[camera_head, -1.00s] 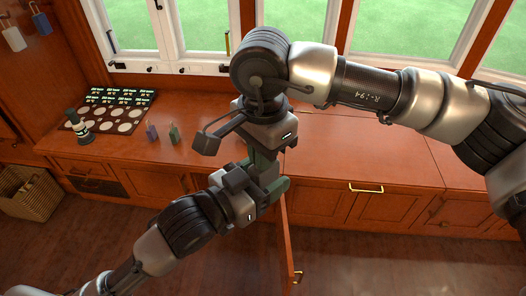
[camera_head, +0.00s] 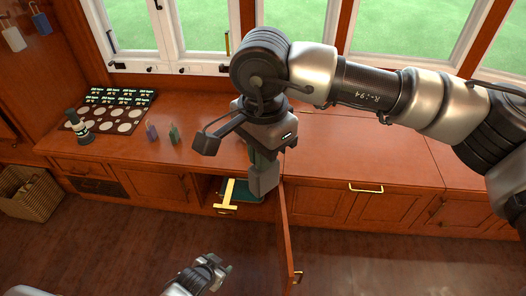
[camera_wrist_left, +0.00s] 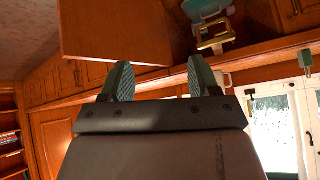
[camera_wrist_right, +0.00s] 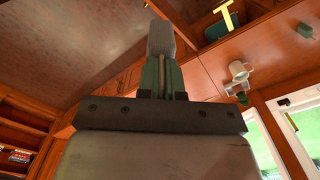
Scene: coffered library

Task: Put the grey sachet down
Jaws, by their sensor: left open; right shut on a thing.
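The grey sachet (camera_head: 263,181) is held by my right gripper (camera_head: 262,156) and hangs below its fingers, in front of the counter's front edge by the open cabinet. In the right wrist view the sachet (camera_wrist_right: 161,38) sticks out past the green fingertips, which are closed on it. My left gripper (camera_head: 216,266) is low at the bottom of the head view, away from the sachet. In the left wrist view its two fingers (camera_wrist_left: 160,80) are spread apart with nothing between them.
The cabinet door (camera_head: 287,235) stands open below the counter (camera_head: 340,150). Inside are a yellow T-shaped piece (camera_head: 228,194) and a teal thing (camera_head: 247,195).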

